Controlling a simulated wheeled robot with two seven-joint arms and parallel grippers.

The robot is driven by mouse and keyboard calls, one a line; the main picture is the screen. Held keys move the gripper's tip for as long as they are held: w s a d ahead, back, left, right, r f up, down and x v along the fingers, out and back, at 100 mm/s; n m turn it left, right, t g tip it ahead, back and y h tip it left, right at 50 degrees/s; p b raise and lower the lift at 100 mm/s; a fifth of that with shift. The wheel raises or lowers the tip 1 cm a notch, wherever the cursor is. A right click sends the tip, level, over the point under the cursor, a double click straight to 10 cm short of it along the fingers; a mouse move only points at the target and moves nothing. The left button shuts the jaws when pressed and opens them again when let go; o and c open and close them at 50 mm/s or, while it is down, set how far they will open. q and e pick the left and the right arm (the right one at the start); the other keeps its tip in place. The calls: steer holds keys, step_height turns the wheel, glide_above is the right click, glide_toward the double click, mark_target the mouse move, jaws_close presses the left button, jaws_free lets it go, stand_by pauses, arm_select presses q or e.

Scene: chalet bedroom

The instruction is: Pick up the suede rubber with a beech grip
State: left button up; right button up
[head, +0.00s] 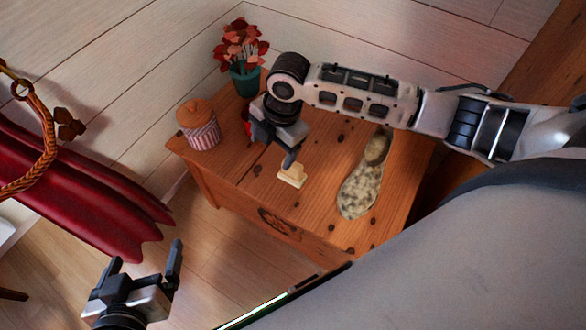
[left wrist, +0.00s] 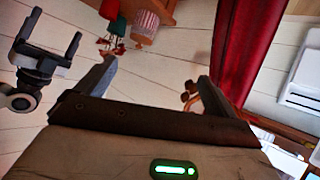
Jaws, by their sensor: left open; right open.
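The suede rubber with a beech grip (head: 291,177) appears to be the small pale block with a raised top on the wooden table (head: 232,172), near the table's front edge. My right gripper (head: 274,150) is open, close above and just behind the block. One finger hangs right over its top; I cannot tell whether it touches. It also shows in the left wrist view (left wrist: 47,48), with two fingers apart and nothing between them. My left gripper (head: 146,255) is open and empty, low in front of the table to the left; its fingers also show in the left wrist view (left wrist: 152,80).
A striped jar with an orange lid (head: 199,127) and a teal pot of red flowers (head: 243,72) stand at the table's left and back. A mottled, sole-shaped item (head: 360,188) lies right of the block. A red sled-like object (head: 75,195) stands left. A red item is partly hidden behind my right gripper.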

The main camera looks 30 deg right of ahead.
steer(key=r+n+g+h+b, duration=0.1)
steer(key=n+h+b, duration=0.1)
glide_above(295, 164)
step_height(295, 164, down, 10)
steer(key=shift+r+b, duration=0.2)
steer(key=shift+b, duration=0.8)
steer(key=f, duration=0.1)
steer(key=f+b, duration=0.1)
steer(key=f, duration=0.2)
steer(key=shift+w+a+f+b, duration=0.2)
steer(key=shift+a+f+b, duration=0.1)
steer(key=shift+f, duration=0.55)
arm_select(q)
step_height(295, 164, down, 8)
steer(key=d+g, duration=0.1)
steer(key=shift+w+d+r+m+h, duration=0.15)
steer(key=shift+w+d+m+h, duration=0.15)
steer(key=shift+d, duration=0.1)
arm_select(e)
steer(key=c, duration=1.1)
